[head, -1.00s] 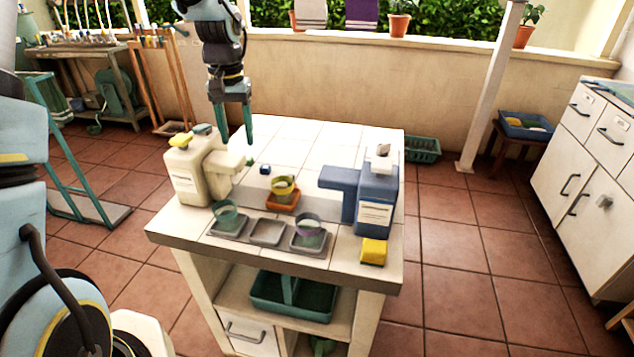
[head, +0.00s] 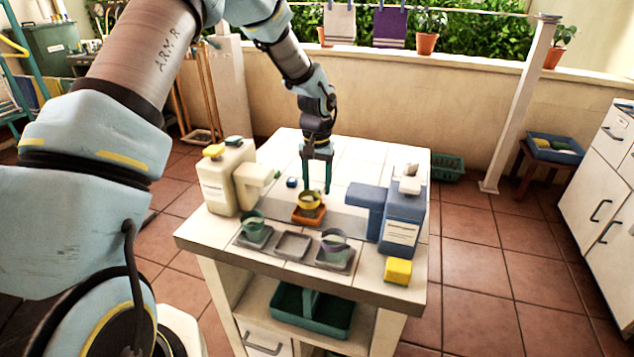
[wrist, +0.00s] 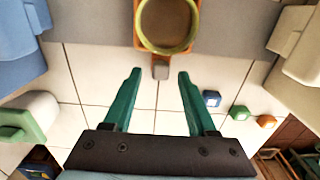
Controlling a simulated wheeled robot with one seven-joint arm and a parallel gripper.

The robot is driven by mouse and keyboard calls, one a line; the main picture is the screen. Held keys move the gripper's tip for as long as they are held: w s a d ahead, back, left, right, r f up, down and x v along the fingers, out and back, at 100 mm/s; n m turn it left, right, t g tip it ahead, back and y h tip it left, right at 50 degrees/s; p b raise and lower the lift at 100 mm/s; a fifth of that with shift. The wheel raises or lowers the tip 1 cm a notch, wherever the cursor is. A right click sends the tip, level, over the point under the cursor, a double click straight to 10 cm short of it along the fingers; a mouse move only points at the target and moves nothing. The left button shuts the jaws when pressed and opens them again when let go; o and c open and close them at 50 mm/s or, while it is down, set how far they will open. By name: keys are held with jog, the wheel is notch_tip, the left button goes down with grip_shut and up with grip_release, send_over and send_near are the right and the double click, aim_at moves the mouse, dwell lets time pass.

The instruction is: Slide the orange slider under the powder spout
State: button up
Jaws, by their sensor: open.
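The orange slider (head: 308,217) sits on the grey track strip across the white tiled counter, between two dispensers. A yellow-rimmed cup (head: 310,200) stands on it. The cream dispenser (head: 222,182) with its spout (head: 262,176) is on the left. The blue dispenser (head: 402,218) with its spout (head: 362,199) is on the right. I cannot tell which holds powder. My gripper (head: 317,190) is open, just behind the slider. In the wrist view a small grey knob (wrist: 160,71) on the slider (wrist: 139,43) lies between the fingertips, apart from both.
Grey trays stand at the front, two with cups (head: 253,226) (head: 334,241) and an empty one (head: 293,245) between. A yellow block (head: 398,271) lies at the front right. Small blue (wrist: 211,98), green (wrist: 239,112) and orange (wrist: 266,121) pieces lie beside my gripper.

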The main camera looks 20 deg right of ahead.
jog(key=shift+f, duration=0.35)
jog(key=shift+c, duration=0.4)
grip_shut()
dwell(0.9)
